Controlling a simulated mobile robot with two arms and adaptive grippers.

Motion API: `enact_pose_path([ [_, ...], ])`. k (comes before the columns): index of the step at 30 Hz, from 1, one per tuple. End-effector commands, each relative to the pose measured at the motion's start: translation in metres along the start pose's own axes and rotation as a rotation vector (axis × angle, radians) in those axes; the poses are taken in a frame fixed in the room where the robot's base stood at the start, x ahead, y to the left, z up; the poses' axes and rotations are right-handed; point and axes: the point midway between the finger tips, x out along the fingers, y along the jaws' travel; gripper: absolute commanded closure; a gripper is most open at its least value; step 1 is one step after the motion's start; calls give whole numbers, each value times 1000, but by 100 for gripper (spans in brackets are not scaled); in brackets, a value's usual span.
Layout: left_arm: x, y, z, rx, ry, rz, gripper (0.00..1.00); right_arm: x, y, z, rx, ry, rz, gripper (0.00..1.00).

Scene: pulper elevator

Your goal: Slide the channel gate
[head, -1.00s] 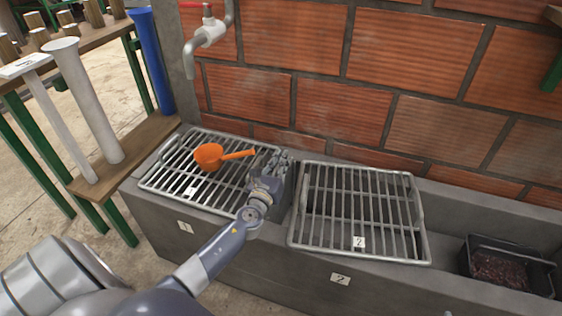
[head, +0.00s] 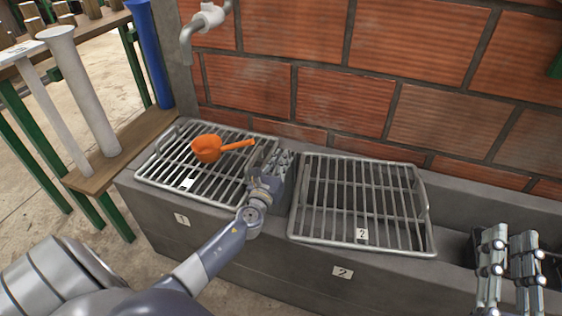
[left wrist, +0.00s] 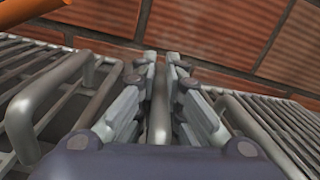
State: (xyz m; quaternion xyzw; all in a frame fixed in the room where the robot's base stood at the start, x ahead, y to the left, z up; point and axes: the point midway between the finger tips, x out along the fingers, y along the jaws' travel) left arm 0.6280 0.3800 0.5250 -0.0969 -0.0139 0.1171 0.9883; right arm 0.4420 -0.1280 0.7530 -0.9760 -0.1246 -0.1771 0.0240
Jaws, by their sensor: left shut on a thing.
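My left gripper (head: 282,160) is between the two metal grates, at the divider in the concrete trough. In the left wrist view its fingers (left wrist: 162,70) are shut around a grey rounded bar (left wrist: 160,118), which looks like the handle of the channel gate. The gate itself is mostly hidden by the gripper; I cannot tell how far it is slid. My right gripper (head: 508,240) is at the lower right, its two fingers parallel with a gap between them and nothing visible in it.
Left grate (head: 172,160) carries an orange scoop (head: 207,148). Right grate (head: 362,244) is empty. A dark crate (head: 474,246) is mostly hidden behind my right gripper. A brick wall (head: 345,100) and tap (head: 208,17) stand behind; a wooden bench (head: 130,150) holds tubes at left.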

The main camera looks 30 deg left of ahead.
Motion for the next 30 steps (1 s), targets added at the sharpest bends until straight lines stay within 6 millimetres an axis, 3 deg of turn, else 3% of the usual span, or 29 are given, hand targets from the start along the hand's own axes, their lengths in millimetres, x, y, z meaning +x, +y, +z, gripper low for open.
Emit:
enact_pose_path([
  [12,-2,1,-9,0,13,0,100,0,-1,-8,2,42,-2,75],
  [13,-2,1,-9,0,14,0,87,0,-1,-8,2,42,-2,75],
  [15,-3,1,-10,0,15,0,72,0,-1,-8,2,42,-2,75],
  [30,-2,1,-6,0,8,0,68,0,-1,-8,2,40,-2,75],
])
